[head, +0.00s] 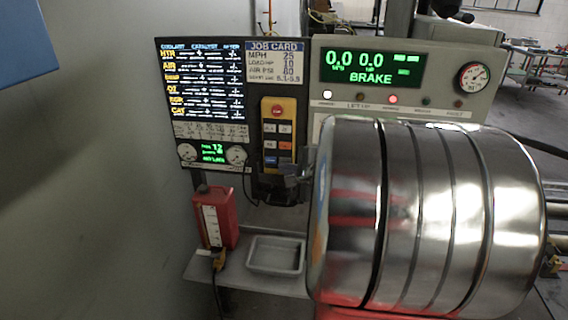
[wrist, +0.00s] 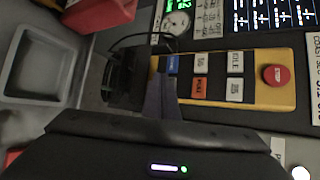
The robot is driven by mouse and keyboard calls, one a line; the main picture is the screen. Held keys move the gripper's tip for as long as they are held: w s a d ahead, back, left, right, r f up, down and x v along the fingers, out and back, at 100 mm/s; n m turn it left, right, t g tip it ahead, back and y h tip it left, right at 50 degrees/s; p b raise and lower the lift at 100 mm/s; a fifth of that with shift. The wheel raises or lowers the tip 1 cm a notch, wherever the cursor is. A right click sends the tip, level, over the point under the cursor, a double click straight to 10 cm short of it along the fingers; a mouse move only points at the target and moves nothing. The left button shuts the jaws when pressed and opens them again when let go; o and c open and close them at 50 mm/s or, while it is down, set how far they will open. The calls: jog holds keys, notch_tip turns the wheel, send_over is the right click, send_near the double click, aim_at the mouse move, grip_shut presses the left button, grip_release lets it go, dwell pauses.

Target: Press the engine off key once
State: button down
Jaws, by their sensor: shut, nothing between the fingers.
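A yellow key pendant (head: 269,148) hangs on the panel in the head view, with a red round button at its top. It lies sideways in the wrist view (wrist: 262,97). It carries white keys (wrist: 235,90), an orange key (wrist: 199,86) and a blue key (wrist: 172,64). The lettering is too small to tell surely which is engine off. My gripper (wrist: 160,92) is shut and empty, its tips over the pendant's lower end beside the blue key, covering the spot below it. Contact cannot be told.
A large shiny roller (head: 405,215) fills the right of the head view, close to the pendant. A red jug (head: 216,218) and a grey tray (head: 275,255) stand on a shelf below. Screens and a brake display (head: 370,67) are above.

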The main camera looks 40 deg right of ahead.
jog(key=shift+w+d, duration=0.3)
jog(key=shift+d, duration=0.05)
jog(key=shift+w+d, duration=0.25)
jog(key=shift+d, duration=0.1)
dwell(1.1)
jog(key=shift+s+a, duration=0.1)
jog(key=shift+a, duration=0.05)
jog(key=shift+s+a, duration=0.45)
jog(key=shift+a, duration=0.1)
dwell(0.5)
jog(key=s+a, duration=0.1)
jog(key=a, duration=0.1)
jog(key=s+a, duration=0.2)
dwell(0.5)
dwell(0.7)
